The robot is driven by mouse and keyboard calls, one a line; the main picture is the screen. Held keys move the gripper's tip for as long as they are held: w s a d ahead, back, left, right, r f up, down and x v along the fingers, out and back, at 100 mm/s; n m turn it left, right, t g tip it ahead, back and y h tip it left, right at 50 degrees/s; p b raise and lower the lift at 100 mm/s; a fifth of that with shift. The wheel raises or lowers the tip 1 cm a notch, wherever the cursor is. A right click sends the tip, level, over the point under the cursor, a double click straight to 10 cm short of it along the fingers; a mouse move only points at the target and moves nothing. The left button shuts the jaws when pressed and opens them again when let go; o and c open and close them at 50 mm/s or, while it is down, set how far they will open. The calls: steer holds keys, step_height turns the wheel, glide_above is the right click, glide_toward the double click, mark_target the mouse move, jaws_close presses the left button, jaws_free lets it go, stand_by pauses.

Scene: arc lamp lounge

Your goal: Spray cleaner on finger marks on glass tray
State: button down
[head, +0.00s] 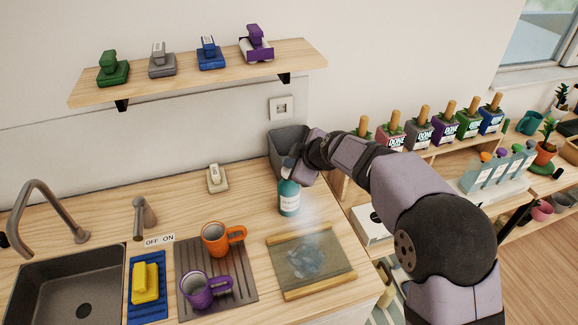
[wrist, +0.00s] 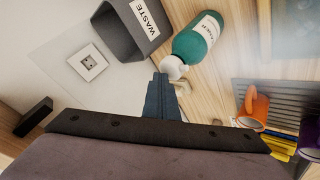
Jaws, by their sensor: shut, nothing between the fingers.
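The teal spray bottle (head: 289,199) stands upright on the wooden counter, just behind the glass tray. In the wrist view the bottle (wrist: 199,38) shows a white label and a pale spray head. The glass tray (head: 312,291) has wooden bars at its front and back, and pale smudges cover its middle. A faint white mist hangs between the bottle and the tray. My gripper (head: 291,168) is at the spray head; in the wrist view its fingers (wrist: 161,80) are shut together beside the head, holding nothing. Whether they touch the trigger I cannot tell.
A grey bin (wrist: 124,32) labelled WASTE stands behind the bottle. An orange mug (head: 217,239) and a purple mug (head: 197,290) stand on the ribbed mat left of the tray. The sink (head: 60,300) and a yellow sponge (head: 145,282) are farther left.

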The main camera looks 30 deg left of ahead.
steer(key=shift+f+b, duration=0.6)
steer(key=shift+b, duration=0.05)
steer(key=shift+r, duration=0.45)
stand_by(0.3)
steer(key=shift+r+p, duration=1.35)
steer(key=shift+r, duration=1.75)
stand_by(0.3)
step_height(320, 180, up, 3)
steer(key=p, duration=0.3)
steer(key=shift+p, duration=0.3)
steer(key=shift+f, duration=0.15)
